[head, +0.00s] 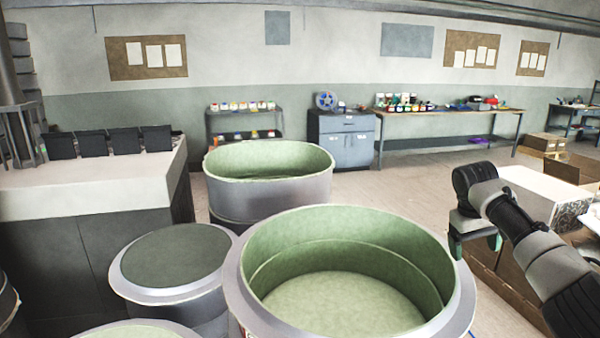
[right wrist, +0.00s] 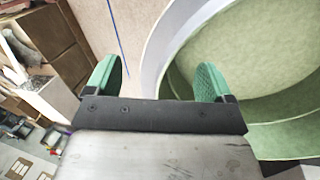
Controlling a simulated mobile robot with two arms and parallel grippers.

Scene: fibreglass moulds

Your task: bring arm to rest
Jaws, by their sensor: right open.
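My right arm (head: 535,250) comes in from the right edge of the head view. Its gripper (head: 475,243) hangs with green fingers pointing down, just right of the large round mould's rim. In the right wrist view the two green fingers of this gripper (right wrist: 157,78) stand wide apart with nothing between them. Below them show the mould's pale rim and a strip of floor. My left gripper is in neither view.
The large green-lined mould (head: 246,302) fills the front middle. An oval mould (head: 270,195) and a closed round one (head: 175,258) stand behind and left. A white-topped counter (head: 85,180) is at left. Boxes (head: 540,190) stand right of the arm. Open floor (head: 400,180) lies beyond.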

